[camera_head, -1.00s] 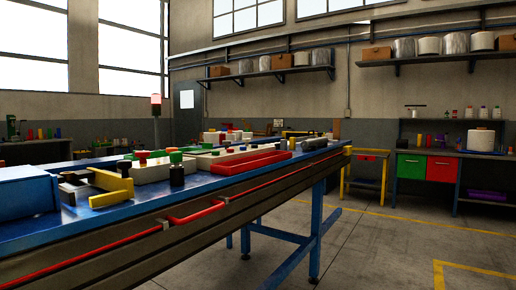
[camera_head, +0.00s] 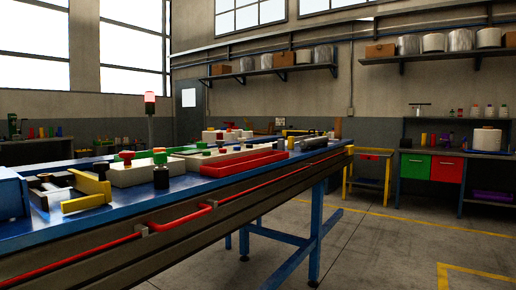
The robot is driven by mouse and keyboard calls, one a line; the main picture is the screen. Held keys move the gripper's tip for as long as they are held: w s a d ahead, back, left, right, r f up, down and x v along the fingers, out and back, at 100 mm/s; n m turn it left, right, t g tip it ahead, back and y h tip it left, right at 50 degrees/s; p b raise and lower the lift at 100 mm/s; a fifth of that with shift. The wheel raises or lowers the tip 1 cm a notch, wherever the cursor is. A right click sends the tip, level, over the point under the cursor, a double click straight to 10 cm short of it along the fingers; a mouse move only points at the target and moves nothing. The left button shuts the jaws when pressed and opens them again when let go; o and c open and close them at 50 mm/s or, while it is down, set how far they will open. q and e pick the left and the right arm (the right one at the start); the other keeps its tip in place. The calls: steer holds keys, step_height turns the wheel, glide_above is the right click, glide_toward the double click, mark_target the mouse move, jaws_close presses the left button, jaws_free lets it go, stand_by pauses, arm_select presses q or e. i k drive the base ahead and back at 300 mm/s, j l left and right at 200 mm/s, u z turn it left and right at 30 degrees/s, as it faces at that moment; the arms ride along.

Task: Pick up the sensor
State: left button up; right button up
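I cannot tell which thing is the sensor. A long blue-topped workbench (camera_head: 195,183) runs from the lower left toward the middle and carries many small parts. Near its left end are a yellow angled piece (camera_head: 88,190) and dark and grey metal parts (camera_head: 50,190). A black upright cylinder (camera_head: 161,175) stands near the front edge, in front of a pale block (camera_head: 130,174) with a red knob (camera_head: 126,156). A long red tray (camera_head: 243,164) lies to the right. Neither of my grippers is in view.
A blue box (camera_head: 12,196) sits at the bench's left end. A red rail (camera_head: 180,217) runs along the bench front. A yellow-framed stand (camera_head: 368,176) and a bench with green (camera_head: 414,166) and red (camera_head: 446,169) drawers stand behind. The floor at right is clear.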

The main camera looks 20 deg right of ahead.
mark_target(281, 142)
steer(key=z, duration=0.95)
steer(key=i+l+u, duration=0.1)
steer(key=i+l, duration=0.15)
steer(key=i+l+u, duration=0.1)
steer(key=i+l, duration=0.15)
steer(key=l, duration=0.2)
steer(key=i+l+u, duration=0.1)
steer(key=l, duration=0.25)
steer(key=i+l+u, duration=0.1)
steer(key=i+l, duration=0.2)
steer(key=i+l+u, duration=0.1)
steer(key=l, duration=0.4)
steer(key=i+l+u, duration=0.2)
steer(key=i+l, duration=0.3)
steer(key=i+l+u, duration=0.2)
steer(key=i+l, duration=0.45)
steer(key=i+l+u, duration=0.25)
steer(key=i+l, duration=0.3)
steer(key=l, duration=0.1)
